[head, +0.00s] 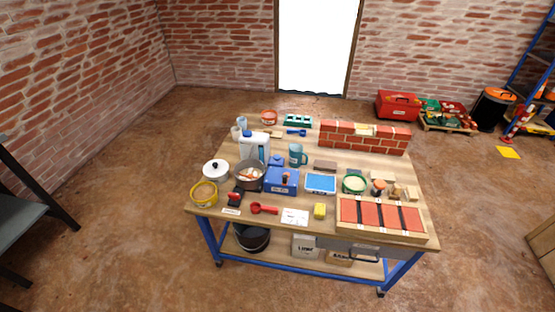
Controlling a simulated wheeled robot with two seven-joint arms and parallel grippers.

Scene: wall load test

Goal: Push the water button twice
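A workbench (257,215) with a wooden top and blue legs stands ahead in the head view. A blue box-shaped device (273,187) sits near the middle of its top, with a small red and dark part on its front. I cannot tell whether this part is the water button; no label for it is readable. A white and blue jug (254,146) and a teal mug (296,156) stand behind the device. Neither of my grippers is in view.
A grey pot (250,182) stands close left of the device, and a blue-framed tray (320,183) lies to its right. A small brick wall (340,140) stands at the back right. Floor around the bench's front is clear. A red toolbox (398,105) is behind.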

